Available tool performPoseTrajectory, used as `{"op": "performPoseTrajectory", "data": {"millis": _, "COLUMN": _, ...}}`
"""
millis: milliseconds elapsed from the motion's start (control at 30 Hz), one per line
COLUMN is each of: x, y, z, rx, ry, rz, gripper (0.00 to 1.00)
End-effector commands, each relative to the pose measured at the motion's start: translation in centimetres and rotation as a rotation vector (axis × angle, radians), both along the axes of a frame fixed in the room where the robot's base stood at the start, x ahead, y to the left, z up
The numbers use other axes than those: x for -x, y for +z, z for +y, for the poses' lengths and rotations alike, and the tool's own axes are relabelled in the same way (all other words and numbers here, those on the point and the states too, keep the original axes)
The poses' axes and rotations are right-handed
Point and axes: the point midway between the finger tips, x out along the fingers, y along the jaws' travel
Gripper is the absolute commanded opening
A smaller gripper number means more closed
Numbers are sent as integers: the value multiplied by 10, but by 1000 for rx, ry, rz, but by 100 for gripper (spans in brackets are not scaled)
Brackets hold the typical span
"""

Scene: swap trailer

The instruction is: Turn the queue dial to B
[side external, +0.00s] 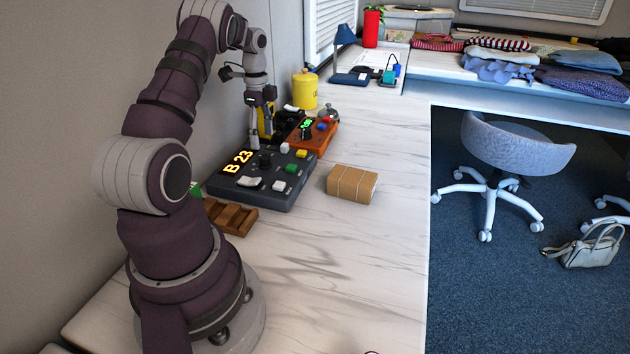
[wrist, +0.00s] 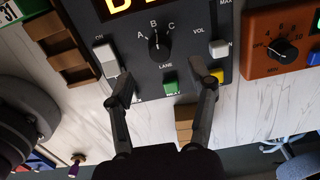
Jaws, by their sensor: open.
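The dark queue console (side external: 265,195) lies on the counter, its lit display (side external: 237,161) reading "B 23". Its black dial (side external: 264,160), labelled LANE, has the letters A, B and C around its top in the wrist view (wrist: 159,45). The dial's pointer seems to face up near B; its exact mark is hard to tell. My gripper (side external: 261,142) is over the console's far side. In the wrist view its open fingers (wrist: 167,88) are spread, empty, below the dial in the picture, with the green button (wrist: 170,82) between them. The dial is not between the fingertips.
A white switch (wrist: 106,58) and white VOL slider (wrist: 219,48) flank the dial. The orange device (side external: 318,137) stands beyond the console. A cardboard box (side external: 351,184) is to its right, a brown wooden tray (side external: 230,217) in front. The counter at right front is clear.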

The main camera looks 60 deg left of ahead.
Motion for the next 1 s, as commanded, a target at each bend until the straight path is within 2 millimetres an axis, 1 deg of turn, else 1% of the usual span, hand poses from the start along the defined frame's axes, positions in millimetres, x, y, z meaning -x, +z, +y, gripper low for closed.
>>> {"op": "performPoseTrajectory", "data": {"millis": 33, "x": -1, "y": 14, "z": 1, "rx": -6, "ry": 1, "rz": -7, "gripper": 57}}
{"op": "performPoseTrajectory", "data": {"millis": 100, "x": 0, "y": 32, "z": 1, "rx": -4, "ry": 0, "rz": -6, "gripper": 57}}
{"op": "performPoseTrajectory", "data": {"millis": 200, "x": 0, "y": 51, "z": 1, "rx": -3, "ry": 0, "rz": -4, "gripper": 57}}
{"op": "performPoseTrajectory", "data": {"millis": 300, "x": 0, "y": 63, "z": 0, "rx": -1, "ry": -1, "rz": -2, "gripper": 57}}
{"op": "performPoseTrajectory", "data": {"millis": 400, "x": 0, "y": 67, "z": 0, "rx": 0, "ry": 0, "rz": 0, "gripper": 57}}
{"op": "performPoseTrajectory", "data": {"millis": 633, "x": 0, "y": 67, "z": -1, "rx": 1, "ry": 1, "rz": -1, "gripper": 57}}
{"op": "performPoseTrajectory", "data": {"millis": 700, "x": -6, "y": 72, "z": -7, "rx": -2, "ry": 13, "rz": -12, "gripper": 57}}
{"op": "performPoseTrajectory", "data": {"millis": 767, "x": -18, "y": 84, "z": -22, "rx": -9, "ry": 48, "rz": -40, "gripper": 57}}
{"op": "performPoseTrajectory", "data": {"millis": 833, "x": -37, "y": 103, "z": -54, "rx": -15, "ry": 118, "rz": -93, "gripper": 57}}
{"op": "performPoseTrajectory", "data": {"millis": 867, "x": -43, "y": 112, "z": -71, "rx": -15, "ry": 157, "rz": -118, "gripper": 57}}
{"op": "performPoseTrajectory", "data": {"millis": 900, "x": -50, "y": 123, "z": -96, "rx": -11, "ry": 208, "rz": -155, "gripper": 57}}
{"op": "performPoseTrajectory", "data": {"millis": 967, "x": -54, "y": 136, "z": -133, "rx": 2, "ry": 288, "rz": -207, "gripper": 57}}
{"op": "performPoseTrajectory", "data": {"millis": 1000, "x": -53, "y": 142, "z": -157, "rx": 14, "ry": 341, "rz": -241, "gripper": 57}}
